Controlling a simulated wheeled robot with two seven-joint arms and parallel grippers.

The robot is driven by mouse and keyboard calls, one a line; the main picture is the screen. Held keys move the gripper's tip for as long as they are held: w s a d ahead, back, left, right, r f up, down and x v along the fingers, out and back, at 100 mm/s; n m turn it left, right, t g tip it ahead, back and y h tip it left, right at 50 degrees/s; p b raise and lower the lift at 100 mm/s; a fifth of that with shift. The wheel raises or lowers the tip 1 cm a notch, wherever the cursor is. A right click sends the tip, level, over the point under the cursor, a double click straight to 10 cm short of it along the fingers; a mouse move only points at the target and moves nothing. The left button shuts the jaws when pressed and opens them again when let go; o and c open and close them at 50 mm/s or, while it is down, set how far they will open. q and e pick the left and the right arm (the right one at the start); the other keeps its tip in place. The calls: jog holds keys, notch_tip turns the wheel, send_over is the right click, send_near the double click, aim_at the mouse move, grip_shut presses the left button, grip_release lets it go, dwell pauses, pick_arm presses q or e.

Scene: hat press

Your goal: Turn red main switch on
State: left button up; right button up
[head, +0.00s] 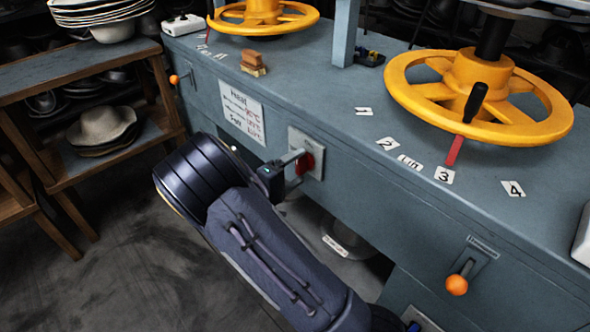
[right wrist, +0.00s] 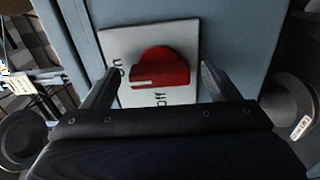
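The red main switch (head: 306,161) is a red knob on a pale plate (head: 297,140) on the front of the blue-grey press bench. In the right wrist view the knob (right wrist: 160,68) shows close up, with "on" lettered at its left and "off" below it. My right gripper (head: 295,164) is at the switch, partly covering it in the head view. In the right wrist view its fingers (right wrist: 157,84) are apart, one on each side of the knob, with gaps visible, so it is open. My left gripper is out of view.
Two yellow handwheels stand on the bench, one at the right (head: 545,130) and one at the back (head: 300,20). An orange-knobbed lever (head: 457,284) sticks out of the front at the right. A wooden shelf with hats (head: 103,125) stands at the left.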

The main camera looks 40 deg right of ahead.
jog(key=a+p, duration=0.1)
jog(key=a, duration=0.6)
jog(key=shift+s+a, duration=0.35)
jog(key=shift+a, duration=0.05)
